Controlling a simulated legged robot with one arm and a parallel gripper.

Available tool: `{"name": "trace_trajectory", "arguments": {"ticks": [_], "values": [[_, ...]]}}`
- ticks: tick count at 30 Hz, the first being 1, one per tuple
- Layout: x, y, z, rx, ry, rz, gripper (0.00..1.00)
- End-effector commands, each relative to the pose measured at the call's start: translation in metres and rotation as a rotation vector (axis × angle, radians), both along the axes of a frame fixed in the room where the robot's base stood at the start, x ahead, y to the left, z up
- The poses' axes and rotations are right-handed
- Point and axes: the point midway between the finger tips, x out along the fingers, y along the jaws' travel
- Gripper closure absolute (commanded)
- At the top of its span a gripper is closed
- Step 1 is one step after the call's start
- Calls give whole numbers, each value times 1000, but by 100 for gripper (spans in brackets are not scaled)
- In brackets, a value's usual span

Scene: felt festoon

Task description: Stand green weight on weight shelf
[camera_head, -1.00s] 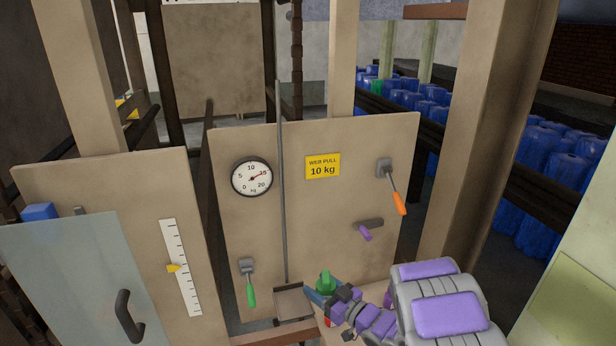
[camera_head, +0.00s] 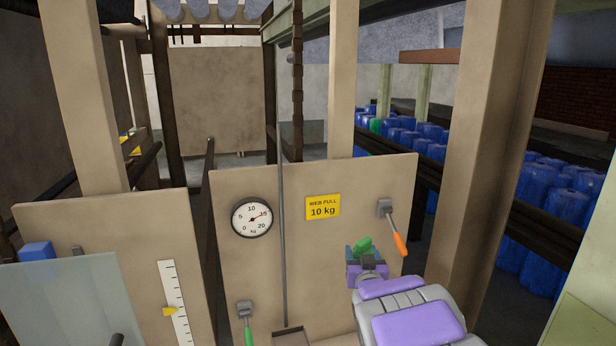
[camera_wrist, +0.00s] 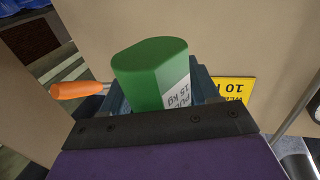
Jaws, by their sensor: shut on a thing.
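The green weight (camera_head: 363,245) is held in my gripper (camera_head: 366,256), in front of the beige panel and below and left of the orange-handled lever. In the wrist view the green weight (camera_wrist: 150,70) fills the space between the fingers of my gripper (camera_wrist: 158,92), which is shut on it. It has a flat-sided green top and a white label reading 15 KG, partly hidden by the finger. I cannot make out a weight shelf in either view.
The beige panel (camera_head: 250,285) carries a dial gauge (camera_head: 252,217), a yellow 10 kg sign (camera_head: 322,207), an orange-handled lever (camera_head: 393,227) and a green-handled lever (camera_head: 247,325). A thin vertical rod (camera_head: 282,240) stands before it.

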Motion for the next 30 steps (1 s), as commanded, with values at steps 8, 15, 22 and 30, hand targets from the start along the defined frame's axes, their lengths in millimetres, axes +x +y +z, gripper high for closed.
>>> {"name": "trace_trajectory", "arguments": {"ticks": [8,15,22,30], "values": [[-36,-1,-87,2,12,3,100],[-65,1,-127,-2,4,0,100],[-73,1,-136,-3,3,-2,100],[-73,1,-135,-4,1,-1,100]]}}
